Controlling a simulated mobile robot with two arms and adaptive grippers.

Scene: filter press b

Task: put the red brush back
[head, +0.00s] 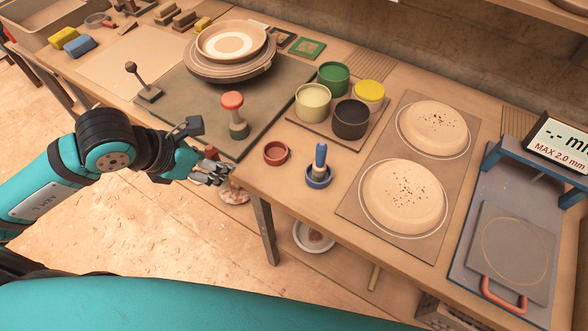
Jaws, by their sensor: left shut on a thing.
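My left gripper (214,174) is shut on the red brush (211,153), just off the table's front edge. Only the brush's red end shows above the fingers; its lower part is hidden or cannot be told. A small red round holder (277,153) stands on the table to the right of the gripper, and its inside looks empty. A blue brush (320,157) stands upright in a matching blue holder (319,180) further right. My right gripper is not in view.
A red-topped stamp-like tool (233,107) stands on the dark green mat (190,100) behind the gripper. Several colored pots, including a black one (350,119), stand behind the holders. Two speckled plates (402,195) lie right. A blue-framed gauge (520,165) stands far right.

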